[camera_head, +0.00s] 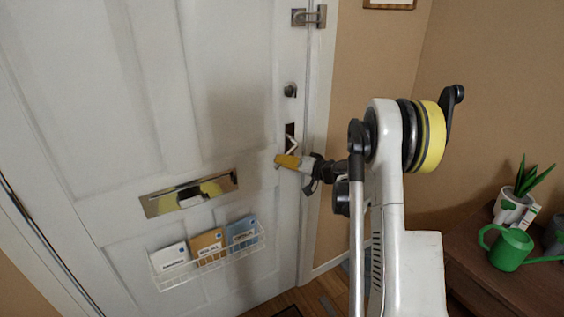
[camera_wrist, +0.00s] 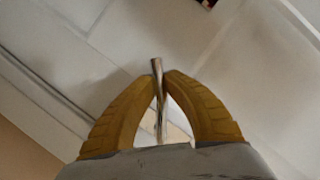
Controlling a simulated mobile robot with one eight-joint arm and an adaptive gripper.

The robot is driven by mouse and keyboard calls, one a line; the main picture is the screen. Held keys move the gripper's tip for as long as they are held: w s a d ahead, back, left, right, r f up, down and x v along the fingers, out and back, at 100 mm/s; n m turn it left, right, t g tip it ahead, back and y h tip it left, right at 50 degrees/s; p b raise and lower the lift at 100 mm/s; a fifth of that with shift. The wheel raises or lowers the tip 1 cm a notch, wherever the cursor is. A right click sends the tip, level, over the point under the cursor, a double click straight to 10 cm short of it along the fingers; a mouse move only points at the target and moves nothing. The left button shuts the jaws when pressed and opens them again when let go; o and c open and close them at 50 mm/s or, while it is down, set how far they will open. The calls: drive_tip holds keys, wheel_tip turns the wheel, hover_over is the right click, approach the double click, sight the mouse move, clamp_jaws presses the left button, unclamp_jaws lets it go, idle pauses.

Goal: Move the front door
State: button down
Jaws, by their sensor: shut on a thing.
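The white front door (camera_head: 120,80) fills the left of the head view and looks closed against its frame. A metal lever handle (camera_head: 292,143) sticks out from a dark plate (camera_head: 290,132) near the door's right edge. My gripper (camera_head: 283,161) is at the handle, its yellow fingertips overlapping the handle's lower end. In the wrist view the two yellow fingers (camera_wrist: 160,88) are closed around the thin metal handle (camera_wrist: 158,67), which pokes up between their tips. The door's pale panels (camera_wrist: 70,50) lie behind them. The exact contact is partly hidden in the head view.
A brass mail slot (camera_head: 188,194) and a white wire rack (camera_head: 205,262) with several envelopes are on the door. A knob (camera_head: 290,90) and a latch (camera_head: 308,16) sit above the handle. A dark wooden cabinet (camera_head: 500,285) with a green watering can (camera_head: 510,248) stands at right.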

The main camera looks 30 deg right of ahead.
drive_tip(key=s, duration=0.9)
drive_tip(key=shift+a+b, duration=0.4)
drive_tip(key=shift+a, duration=0.05)
drive_tip(key=c, duration=1.4)
unclamp_jaws()
drive_tip(key=v, duration=1.2)
